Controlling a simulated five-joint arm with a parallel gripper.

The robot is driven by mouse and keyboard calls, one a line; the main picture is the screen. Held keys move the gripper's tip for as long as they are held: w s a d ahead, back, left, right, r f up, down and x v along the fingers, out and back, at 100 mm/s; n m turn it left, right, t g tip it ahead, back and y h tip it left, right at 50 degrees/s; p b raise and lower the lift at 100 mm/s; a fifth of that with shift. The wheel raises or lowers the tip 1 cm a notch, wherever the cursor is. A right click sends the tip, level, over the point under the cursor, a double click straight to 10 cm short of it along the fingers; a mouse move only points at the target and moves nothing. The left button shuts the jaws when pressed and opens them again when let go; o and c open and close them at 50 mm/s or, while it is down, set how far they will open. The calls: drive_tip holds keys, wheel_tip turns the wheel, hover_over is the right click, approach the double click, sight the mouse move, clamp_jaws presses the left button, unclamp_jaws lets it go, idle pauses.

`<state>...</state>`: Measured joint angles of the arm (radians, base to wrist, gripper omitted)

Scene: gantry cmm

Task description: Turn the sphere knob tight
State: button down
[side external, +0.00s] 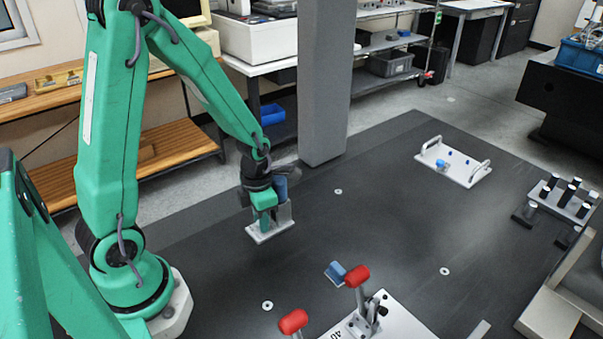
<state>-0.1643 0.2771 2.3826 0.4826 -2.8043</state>
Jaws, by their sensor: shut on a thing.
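My gripper (266,212) points down at a small pale fixture (262,236) with an upright grey bracket (285,214), on the dark table left of the middle. The gripper is shut at the top of this fixture. The sphere knob is hidden between the jaws and behind them, so its shape and how far it is turned cannot be seen. A blue part (281,188) shows just right of the gripper; I cannot tell what it belongs to.
A clamp plate with red-tipped levers (356,276) stands at the front, with a blue block (336,272) beside it. A white plate with two handles (455,168) lies at the back right. A grey column (325,80) rises behind my gripper. The table's middle is clear.

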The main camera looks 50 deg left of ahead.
drive_tip(key=shift+m, duration=2.2)
drive_tip(key=c, duration=1.2)
unclamp_jaws()
drive_tip(key=shift+r, duration=0.15)
drive_tip(key=shift+r, duration=3.8)
